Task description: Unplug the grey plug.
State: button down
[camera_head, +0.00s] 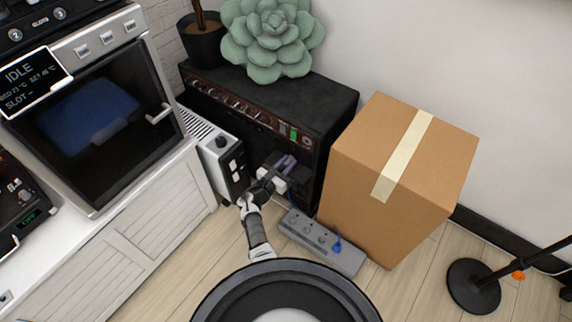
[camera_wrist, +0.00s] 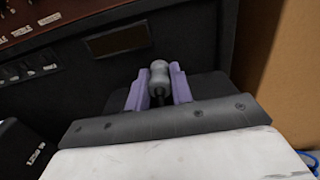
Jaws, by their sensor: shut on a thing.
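The grey plug (camera_wrist: 158,77) is a small rounded body between the two purple fingers of my gripper (camera_wrist: 151,88) in the wrist view. My gripper is shut on it, one finger on each side. In the head view my gripper (camera_head: 282,166) is in front of the black amplifier, up and left of the grey power strip (camera_head: 312,236). The plug cannot be made out clearly there. No socket shows around the plug, and its far end is hidden. A blue plug (camera_head: 337,246) sits at the right part of the strip.
The black amplifier (camera_head: 330,98) stands close behind my gripper. A cardboard box (camera_head: 350,205) is close on the right. A white heater-like unit (camera_head: 217,155) is on the left. A stand with a round black base (camera_head: 472,287) is at far right. Floor is free between box and stand.

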jog(key=shift+f, duration=0.15)
jog(key=c, duration=1.1)
grip_release()
jog(key=shift+c, duration=0.2)
jog(key=shift+s, duration=0.1)
jog(key=p+v, duration=0.4)
jog(key=v, duration=0.9)
jog(key=shift+s+a, duration=0.25)
